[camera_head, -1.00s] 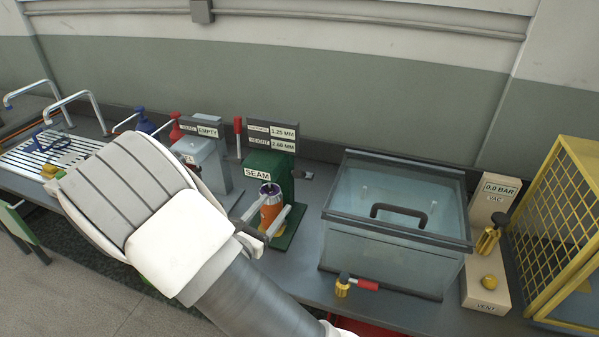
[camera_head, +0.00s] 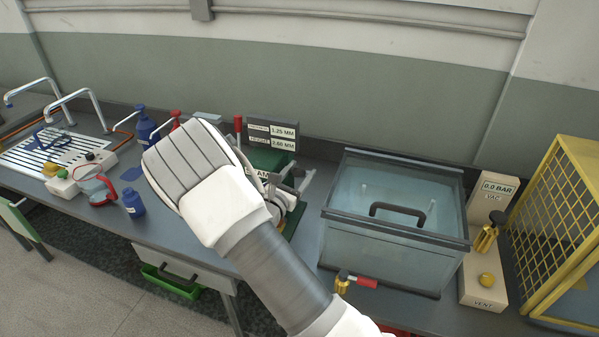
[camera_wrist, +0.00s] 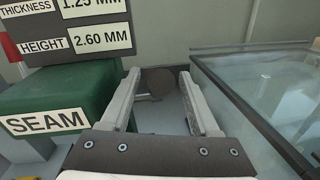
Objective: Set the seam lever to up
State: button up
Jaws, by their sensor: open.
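The green seamer (camera_head: 268,158) stands on the bench, with its SEAM label large in the wrist view (camera_wrist: 45,121). A red handle (camera_head: 238,124) stands upright at its left, beside the dark readout board (camera_head: 258,131). A red edge at the far left of the wrist view (camera_wrist: 9,46) may be the same handle. My gripper (camera_head: 297,172) is open at the seamer's right side. In the wrist view its fingers (camera_wrist: 160,76) straddle a blurred brownish round shape (camera_wrist: 158,80); I cannot tell whether this is part of the lever. My arm hides most of the seamer's front.
A glass-walled vacuum chamber (camera_head: 345,240) with a dark lid handle stands close to the right of my gripper. The VAC panel (camera_head: 487,208) and a yellow cage (camera_head: 560,215) are farther right. Bottles and a jug (camera_head: 98,190) stand left of my arm.

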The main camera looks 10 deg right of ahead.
grip_shut()
dwell(1.4)
